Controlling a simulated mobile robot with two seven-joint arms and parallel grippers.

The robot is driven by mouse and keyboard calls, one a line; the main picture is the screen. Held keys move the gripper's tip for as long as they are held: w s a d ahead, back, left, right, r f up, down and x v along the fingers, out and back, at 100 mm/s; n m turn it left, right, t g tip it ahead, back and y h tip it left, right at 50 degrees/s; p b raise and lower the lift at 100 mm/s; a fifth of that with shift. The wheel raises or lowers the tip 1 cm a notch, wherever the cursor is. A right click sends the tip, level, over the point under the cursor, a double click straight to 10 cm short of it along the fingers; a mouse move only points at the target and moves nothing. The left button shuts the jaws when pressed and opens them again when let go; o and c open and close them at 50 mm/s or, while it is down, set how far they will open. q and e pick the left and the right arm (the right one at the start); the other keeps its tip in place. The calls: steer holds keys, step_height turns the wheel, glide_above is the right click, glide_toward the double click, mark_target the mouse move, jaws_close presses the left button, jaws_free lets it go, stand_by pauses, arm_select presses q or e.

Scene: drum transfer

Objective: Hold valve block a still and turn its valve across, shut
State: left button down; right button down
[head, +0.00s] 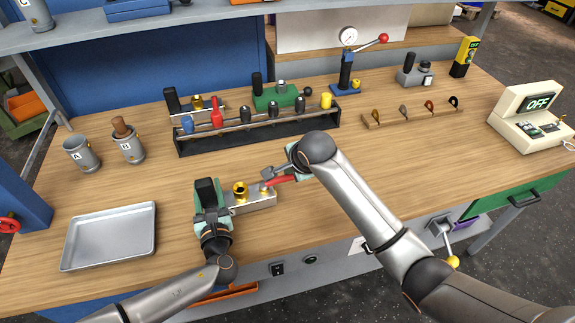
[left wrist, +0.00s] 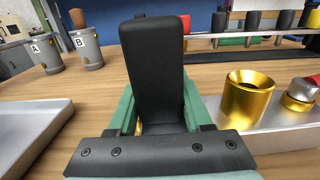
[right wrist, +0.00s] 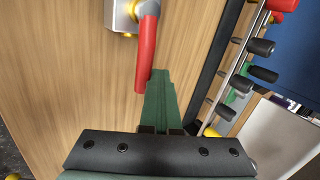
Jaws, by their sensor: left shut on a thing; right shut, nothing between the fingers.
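The valve block (head: 255,200) is a silver bar on the bench with a gold port and a black upright grip (head: 206,190). It also shows in the left wrist view (left wrist: 285,128). My left gripper (head: 212,212) is shut on the block's black grip (left wrist: 153,70). The red valve lever (head: 282,180) points right, roughly along the block and past its end. My right gripper (head: 298,172) is shut and empty close to the lever's free end. In the right wrist view its green fingertips (right wrist: 160,85) are beside the red lever (right wrist: 146,50); contact is unclear.
A black rack (head: 255,130) with several coloured tools stands behind. A metal tray (head: 110,236) lies at the left, with grey cups A (head: 82,155) and B (head: 128,143) behind it. A display box (head: 530,118) reading OFF stands at the right.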

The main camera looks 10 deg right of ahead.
steer(key=shift+s, duration=0.15)
steer(key=shift+s+d+f, duration=0.1)
steer(key=shift+s, duration=0.95)
steer(key=shift+s+a, duration=0.2)
steer(key=shift+s, duration=1)
